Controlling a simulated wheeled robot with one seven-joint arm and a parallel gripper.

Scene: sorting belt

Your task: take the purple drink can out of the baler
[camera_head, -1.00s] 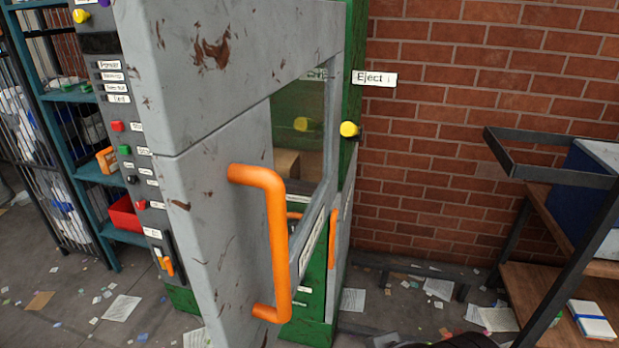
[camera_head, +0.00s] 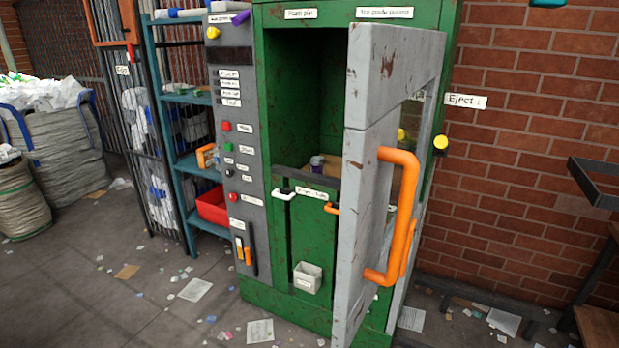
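The green baler (camera_head: 305,110) stands in the middle with its grey door (camera_head: 368,190) swung open toward me on the right. An orange handle (camera_head: 407,215) is on the door. Inside the dark chamber, a small purple can (camera_head: 317,162) shows just above the front sill. Its lower part is hidden by the sill. Cardboard is partly visible inside, next to the can. My gripper is not clearly in view.
A grey control panel (camera_head: 232,130) with buttons is on the baler's left. A teal shelf (camera_head: 185,140) with a red bin (camera_head: 213,205) stands beside it. A dark metal frame (camera_head: 595,185) is at the right edge. The floor at front left is open, with scattered paper.

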